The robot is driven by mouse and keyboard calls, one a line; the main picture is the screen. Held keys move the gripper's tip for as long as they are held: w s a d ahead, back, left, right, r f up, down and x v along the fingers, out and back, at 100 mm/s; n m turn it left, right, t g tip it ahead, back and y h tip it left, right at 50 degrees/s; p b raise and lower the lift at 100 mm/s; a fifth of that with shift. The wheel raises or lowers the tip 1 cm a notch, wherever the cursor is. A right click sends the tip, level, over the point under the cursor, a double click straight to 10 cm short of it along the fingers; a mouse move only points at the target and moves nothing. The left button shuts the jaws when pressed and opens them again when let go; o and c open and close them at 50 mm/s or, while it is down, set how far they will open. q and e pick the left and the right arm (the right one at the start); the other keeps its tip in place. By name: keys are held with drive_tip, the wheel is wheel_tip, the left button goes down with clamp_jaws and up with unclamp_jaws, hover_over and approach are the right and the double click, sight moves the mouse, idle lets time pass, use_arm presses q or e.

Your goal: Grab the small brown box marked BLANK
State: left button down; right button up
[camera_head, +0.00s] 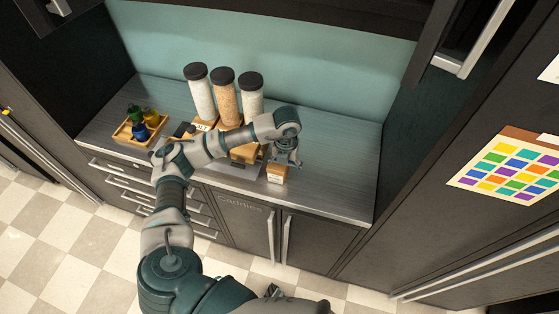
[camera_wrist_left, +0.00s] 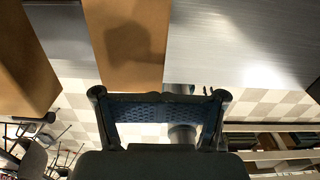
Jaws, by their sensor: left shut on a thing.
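The small brown box (camera_head: 277,174) stands near the front edge of the counter, right of the other brown boxes. Its marking is too small to read. My left arm reaches over the counter from the left, and my left gripper (camera_head: 287,158) is at the top of this box, shut on it. In the left wrist view, a brown box face (camera_wrist_left: 130,40) with a shadow on it rises just beyond my left gripper (camera_wrist_left: 160,110); the contact is partly hidden. A dark claw-like part at the bottom of the head view may be my right gripper (camera_head: 272,291); its jaws are unclear.
Three tall jars (camera_head: 225,97) with dark lids stand at the back on wooden bases. A wooden tray (camera_head: 127,139) with small bottles is at the left. More brown boxes (camera_head: 243,154) sit partly behind my arm. The counter (camera_head: 335,165) is clear to the right.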

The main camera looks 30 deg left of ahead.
use_arm(q)
drive_tip(key=s+d+r+b, duration=0.1)
drive_tip(key=s+d, duration=0.5)
drive_tip(key=d, duration=0.4)
drive_tip(key=shift+r, duration=0.15)
use_arm(e)
drive_tip(key=shift+s+d+f, duration=0.15)
drive_tip(key=shift+d+f, duration=0.5)
drive_tip(key=shift+f, duration=0.1)
use_arm(q)
drive_tip(key=shift+a, duration=0.15)
use_arm(e)
drive_tip(key=shift+a, duration=0.1)
